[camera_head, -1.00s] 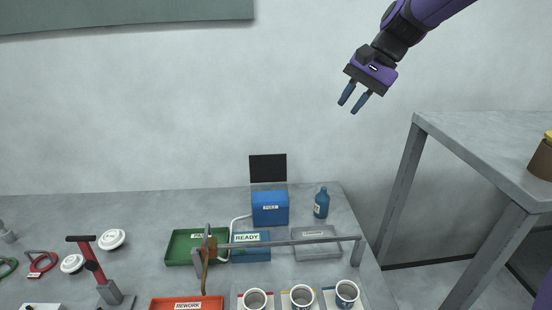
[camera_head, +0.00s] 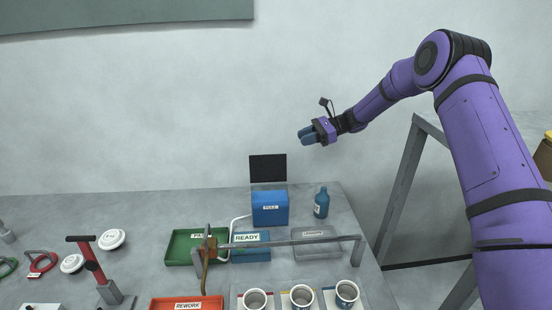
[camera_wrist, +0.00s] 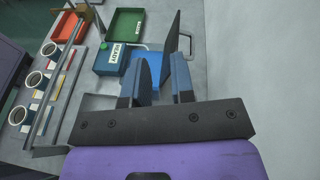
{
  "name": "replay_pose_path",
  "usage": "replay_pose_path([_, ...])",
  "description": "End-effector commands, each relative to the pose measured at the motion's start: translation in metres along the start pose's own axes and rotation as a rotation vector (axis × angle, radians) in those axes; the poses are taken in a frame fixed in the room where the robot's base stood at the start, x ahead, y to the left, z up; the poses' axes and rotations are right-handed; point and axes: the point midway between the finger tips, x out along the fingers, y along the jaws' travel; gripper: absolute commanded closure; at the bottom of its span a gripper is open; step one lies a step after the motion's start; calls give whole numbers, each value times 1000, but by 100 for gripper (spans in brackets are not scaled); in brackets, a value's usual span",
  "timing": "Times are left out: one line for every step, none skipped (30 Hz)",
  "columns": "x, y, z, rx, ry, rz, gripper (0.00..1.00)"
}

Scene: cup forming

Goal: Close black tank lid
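The black lid (camera_head: 268,168) stands upright, open, at the back of the blue tank (camera_head: 270,208) labelled FULL. In the wrist view the lid (camera_wrist: 171,38) shows as a dark panel beyond my fingertips, and the tank is partly hidden behind the fingers. My gripper (camera_head: 305,136) is in the air above and to the right of the lid in the head view, apart from it. In the wrist view my gripper (camera_wrist: 161,64) has its two fingers apart with nothing held between them.
A blue bottle (camera_head: 321,203) stands right of the tank. A READY box (camera_head: 250,253), a green tray (camera_head: 183,259) and a raised rail (camera_head: 290,241) are in front. Several cups (camera_head: 302,297) stand nearer. A grey side table (camera_head: 470,135) is at right.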

Motion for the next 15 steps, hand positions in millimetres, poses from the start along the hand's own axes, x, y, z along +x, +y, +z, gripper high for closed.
replay_pose_path([2, -6, -20, 39, -39, -19, 77])
replay_pose_path([3, -9, -30, 60, -61, -30, 77])
replay_pose_path([4, -13, -42, 86, -92, -45, 77])
replay_pose_path([5, -16, -51, 107, -114, -56, 77])
replay_pose_path([6, -18, -59, 124, -134, -66, 77])
replay_pose_path([7, -21, -70, 147, -160, -79, 77])
replay_pose_path([8, -23, -76, 162, -177, -87, 77])
replay_pose_path([8, -24, -83, 176, -195, -95, 77])
replay_pose_path([9, -26, -90, 190, -213, -104, 77])
replay_pose_path([9, -27, -95, 201, -225, -110, 77])
replay_pose_path([10, -28, -99, 210, -235, -115, 77])
replay_pose_path([10, -28, -104, 220, -246, -121, 77])
replay_pose_path([10, -29, -106, 224, -252, -124, 77])
replay_pose_path([10, -29, -107, 227, -257, -126, 77])
replay_pose_path([11, -30, -109, 231, -262, -128, 77])
